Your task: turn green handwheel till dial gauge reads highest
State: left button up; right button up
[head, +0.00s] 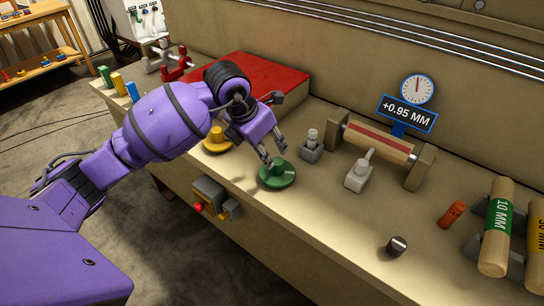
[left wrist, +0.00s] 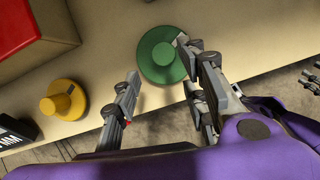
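The green handwheel (head: 284,181) lies flat near the front edge of the bench, and it also shows in the left wrist view (left wrist: 155,65). My left gripper (head: 274,161) points down at the wheel. In the left wrist view its fingers (left wrist: 158,62) are spread apart; the right fingertip overlaps the wheel's right side, and I cannot tell whether it touches. The left finger is clear of the wheel. The dial gauge (head: 417,89) stands at the back with its needle about straight up. The blue sign (head: 407,113) below it reads +0.95 MM. My right gripper is not in view.
A yellow handwheel (head: 217,142) sits left of the green one. A grey box with a red button (head: 198,207) is on the bench front. A small grey lever (head: 312,140) and a roller (head: 377,142) stand to the right. A black knob (head: 396,246) is nearer.

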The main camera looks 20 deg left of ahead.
aim_at(274, 161)
pick_arm(q)
jog(key=shift+s+x, duration=0.2)
jog(key=shift+x, duration=1.05)
jog(key=x, duration=0.4)
jog(key=shift+w+d, duration=0.1)
jog(key=shift+w, duration=0.15)
jog(key=shift+w+d+f, duration=0.1)
jog(key=shift+w+f, duration=0.05)
jog(key=shift+f, duration=0.3)
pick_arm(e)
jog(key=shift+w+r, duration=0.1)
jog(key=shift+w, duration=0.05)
pick_arm(q)
jog(key=c, duration=0.8)
grip_shut()
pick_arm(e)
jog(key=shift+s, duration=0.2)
